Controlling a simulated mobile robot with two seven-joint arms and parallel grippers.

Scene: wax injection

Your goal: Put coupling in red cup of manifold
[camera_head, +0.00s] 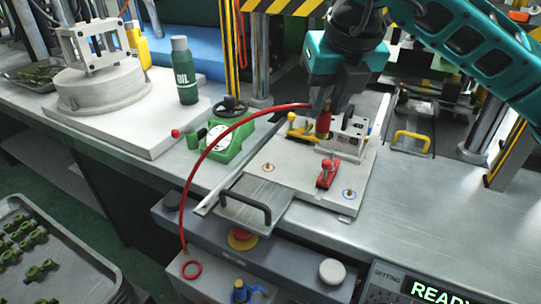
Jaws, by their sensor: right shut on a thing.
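My right gripper (325,101) comes down from the top right over the pale fixture plate (245,187). It is shut on the dark red coupling (323,122), which stands roughly upright among the plate's fittings. Whether its lower end touches the fittings is not clear. A red hose (222,135) arcs from beside the coupling to a grey box at the lower left, which looks like the manifold (213,278). A red ring (191,269) on that box looks like its red cup. A blue fitting (240,291) stands on the same box. My left gripper is not in view.
The plate carries a yellow clamp (300,128), a red-handled clamp (326,172) and a black handle (246,201). A tray of green parts (60,238) lies lower left.

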